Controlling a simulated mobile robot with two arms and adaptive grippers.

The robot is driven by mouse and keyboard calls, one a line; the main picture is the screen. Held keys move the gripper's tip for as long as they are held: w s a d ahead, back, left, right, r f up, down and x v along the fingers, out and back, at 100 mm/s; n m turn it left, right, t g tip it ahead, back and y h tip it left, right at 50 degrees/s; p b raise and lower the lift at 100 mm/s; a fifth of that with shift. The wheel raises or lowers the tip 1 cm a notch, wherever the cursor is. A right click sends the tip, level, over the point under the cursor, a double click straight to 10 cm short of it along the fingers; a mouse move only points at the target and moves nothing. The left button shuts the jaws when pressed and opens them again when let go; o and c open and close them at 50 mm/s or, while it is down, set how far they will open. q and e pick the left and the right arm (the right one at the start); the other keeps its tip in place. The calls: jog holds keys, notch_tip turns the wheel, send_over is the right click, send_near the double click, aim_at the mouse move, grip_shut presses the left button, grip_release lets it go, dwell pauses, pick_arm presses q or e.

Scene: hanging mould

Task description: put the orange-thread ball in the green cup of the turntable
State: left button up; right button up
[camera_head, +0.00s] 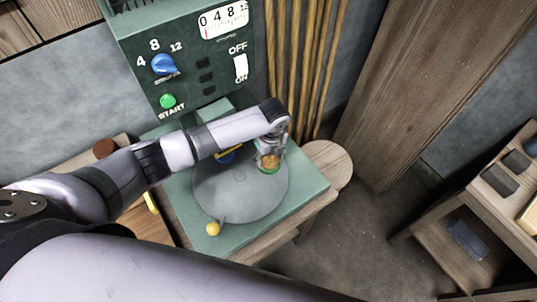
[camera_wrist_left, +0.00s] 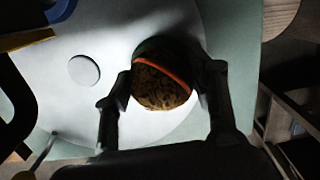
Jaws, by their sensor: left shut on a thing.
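The orange-thread ball (camera_head: 269,160) is brown and speckled. In the left wrist view the ball (camera_wrist_left: 160,88) shows an orange band and sits between the two fingers. My left gripper (camera_head: 268,152) is shut on it, pointing down over the right part of the turntable. The green cup (camera_head: 268,171) of the turntable shows just below the ball; a dark green edge shows behind the ball in the wrist view. I cannot tell whether the ball touches the cup. The turntable (camera_head: 235,198) is a grey disc on a green top. My right gripper is not in view.
A green control panel (camera_head: 190,95) with a blue dial, START button and switch stands behind. A blue and yellow thing (camera_head: 227,154) is partly hidden by my arm. A yellow-knobbed lever (camera_head: 213,229) is at the disc's front. A wooden shelf (camera_head: 490,205) stands right.

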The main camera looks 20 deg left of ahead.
pick_arm(q)
jog(key=o, duration=1.3)
jog(key=r, duration=0.8)
jog(key=d+r, duration=0.1)
jog(key=r, duration=0.3)
jog(key=shift+s, duration=0.35)
jog(key=shift+f, duration=0.1)
